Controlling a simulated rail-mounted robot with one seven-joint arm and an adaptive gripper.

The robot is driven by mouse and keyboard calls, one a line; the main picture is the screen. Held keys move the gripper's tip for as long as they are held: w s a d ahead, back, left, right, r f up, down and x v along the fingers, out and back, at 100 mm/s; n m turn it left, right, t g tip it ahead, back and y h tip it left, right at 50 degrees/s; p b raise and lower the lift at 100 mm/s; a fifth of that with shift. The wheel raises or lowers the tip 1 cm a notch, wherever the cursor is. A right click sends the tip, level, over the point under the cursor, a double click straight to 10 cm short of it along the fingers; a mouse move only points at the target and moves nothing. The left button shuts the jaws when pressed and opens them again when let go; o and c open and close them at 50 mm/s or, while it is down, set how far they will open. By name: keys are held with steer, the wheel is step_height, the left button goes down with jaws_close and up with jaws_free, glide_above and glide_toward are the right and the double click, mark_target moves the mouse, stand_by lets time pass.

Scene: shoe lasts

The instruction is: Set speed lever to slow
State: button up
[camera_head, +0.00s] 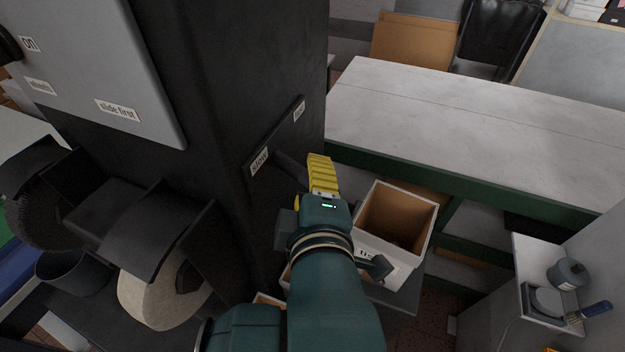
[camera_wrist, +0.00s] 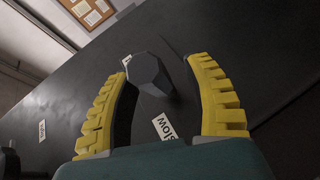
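The speed lever shows in the head view as a dark arm (camera_head: 291,164) sticking out from a black plate on the side of the machine column, partly hidden by my gripper (camera_head: 321,172). The "slow" label (camera_head: 259,161) is at the plate's lower left end; another label (camera_head: 299,110), too small to read, is at its upper right end. In the wrist view my gripper (camera_wrist: 160,66) is open, with the dark faceted lever knob (camera_wrist: 147,72) between its yellow fingers, closer to the left fingertip. I cannot tell whether they touch. The "slow" label (camera_wrist: 164,127) shows between the fingers.
A white-sided box (camera_head: 395,225) stands just right of my gripper. A long grey workbench (camera_head: 450,110) lies behind it. Brush and grinding wheels (camera_head: 160,295) are at the lower left. A small shelf (camera_head: 535,265) with tools is at the right.

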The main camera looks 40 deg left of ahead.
steer(key=shift+d+r, duration=0.1)
steer(key=v, duration=1.2)
steer(key=w+d+r+m+t+h, duration=0.2)
steer(key=w+d+m+t+h, duration=0.15)
steer(key=d+m, duration=0.3)
steer(key=w+d+r+m+t+h, duration=0.2)
steer(key=w+d+m+t+h, duration=0.1)
steer(key=w+d+m+t, duration=0.25)
steer(key=s+d+r+m+t+h, duration=0.2)
steer(key=s+d+r+m+h, duration=0.25)
steer(key=m, duration=0.55)
step_height(320, 180, up, 27)
steer(key=w+d+m+p, duration=0.1)
steer(key=p, duration=2.5)
steer(key=shift+w+d+y+p, duration=0.2)
steer(key=shift+w+y+p, duration=0.05)
steer(key=shift+y+p, duration=0.15)
